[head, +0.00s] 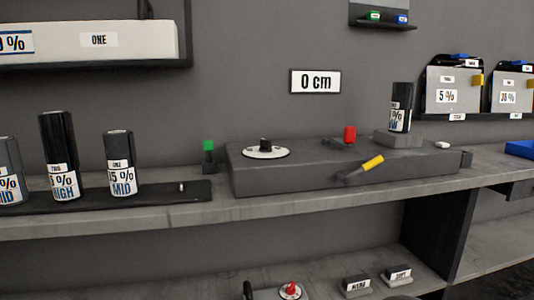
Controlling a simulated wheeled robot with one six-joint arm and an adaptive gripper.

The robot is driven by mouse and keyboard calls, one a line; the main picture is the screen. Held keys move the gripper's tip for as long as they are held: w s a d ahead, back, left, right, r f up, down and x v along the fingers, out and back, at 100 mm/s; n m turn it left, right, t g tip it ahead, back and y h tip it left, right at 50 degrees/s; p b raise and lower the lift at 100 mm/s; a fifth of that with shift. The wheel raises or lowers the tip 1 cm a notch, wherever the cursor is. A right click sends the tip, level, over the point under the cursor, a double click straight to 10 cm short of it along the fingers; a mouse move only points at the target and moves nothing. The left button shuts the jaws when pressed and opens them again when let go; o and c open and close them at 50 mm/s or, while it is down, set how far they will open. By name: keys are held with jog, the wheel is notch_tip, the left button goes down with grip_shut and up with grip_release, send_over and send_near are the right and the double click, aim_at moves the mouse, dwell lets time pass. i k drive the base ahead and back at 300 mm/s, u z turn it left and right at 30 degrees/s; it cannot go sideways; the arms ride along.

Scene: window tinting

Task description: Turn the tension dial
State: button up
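A black knob on a round white dial plate (266,152) sits on the left end of the top of a long dark grey machine block (300,178). A second dial, with a red knob on a white plate (290,291), shows at the bottom edge on the lower level and is partly cut off. I cannot tell from any readable label which one is the tension dial. My gripper is not in view, and nothing visible touches either dial.
The block carries a yellow-handled lever (363,170), a red part (349,133) and a black roll (401,107). A green-topped post (208,156) stands left of it. Labelled rolls (60,155) stand further left. Small labelled blocks (357,285) sit below.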

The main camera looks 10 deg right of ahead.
aim_at(265, 145)
jog(key=z, duration=1.55)
jog(key=i, duration=0.8)
jog(key=u, duration=1.85)
